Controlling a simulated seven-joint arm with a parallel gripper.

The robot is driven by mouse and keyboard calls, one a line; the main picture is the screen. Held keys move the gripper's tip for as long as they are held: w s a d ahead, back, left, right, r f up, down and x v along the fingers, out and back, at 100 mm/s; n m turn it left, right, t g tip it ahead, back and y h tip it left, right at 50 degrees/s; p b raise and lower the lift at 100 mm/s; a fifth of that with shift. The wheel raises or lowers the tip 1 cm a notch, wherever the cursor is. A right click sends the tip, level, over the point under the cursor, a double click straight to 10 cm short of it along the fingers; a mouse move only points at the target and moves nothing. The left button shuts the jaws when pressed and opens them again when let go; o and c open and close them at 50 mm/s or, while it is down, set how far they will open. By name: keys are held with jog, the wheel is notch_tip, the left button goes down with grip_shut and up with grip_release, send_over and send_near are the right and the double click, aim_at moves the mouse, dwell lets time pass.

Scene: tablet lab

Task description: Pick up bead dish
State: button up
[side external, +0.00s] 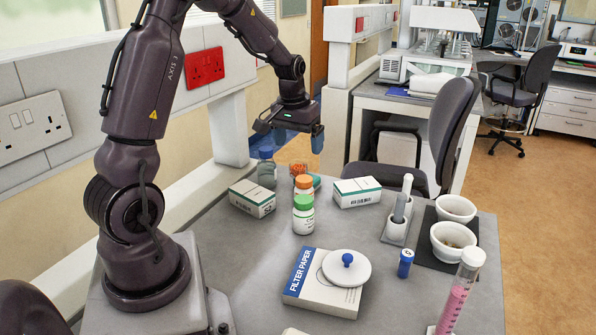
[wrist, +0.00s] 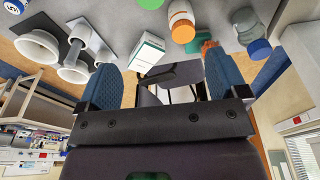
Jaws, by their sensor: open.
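What looks like the bead dish (side external: 298,168) is a small container with orange-red beads at the back of the bench. It is partly hidden behind an orange-capped bottle (side external: 303,185) in the side view. In the wrist view the orange-red beads (wrist: 206,45) show near the top, partly cut off by my right-hand finger. A teal piece (side external: 316,182) lies beside it; I cannot tell whether it belongs to the dish. My gripper (side external: 291,138) is open and empty, above the back edge of the bench, above and apart from the beads. Its blue fingers (wrist: 162,85) are spread wide.
A clear blue-capped bottle (side external: 266,170) stands left of the beads. A green-capped bottle (side external: 303,214) and two white boxes, left (side external: 252,198) and right (side external: 357,192), stand nearby. A mortar set (side external: 456,208), filter paper box (side external: 325,290) and pink-filled tube (side external: 459,295) are nearer the front.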

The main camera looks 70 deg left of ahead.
jog(key=n+y, duration=0.1)
jog(key=n, duration=0.1)
send_near(298, 165)
jog(key=s+d, duration=0.4)
jog(key=d, duration=0.2)
jog(key=shift+t+y, duration=0.6)
jog(key=shift+y, duration=0.1)
jog(key=w+a+f, duration=0.1)
jog(key=a, duration=0.1)
jog(key=w+a+f, duration=0.3)
jog(key=a+f, duration=0.1)
jog(key=shift+w, duration=0.4)
jog(key=shift+s+x, duration=0.15)
jog(key=shift+x, duration=1.25)
jog(key=shift+s+x, duration=0.15)
jog(key=shift+x, duration=1.25)
jog(key=shift+a, duration=0.15)
jog(key=c, duration=1.1)
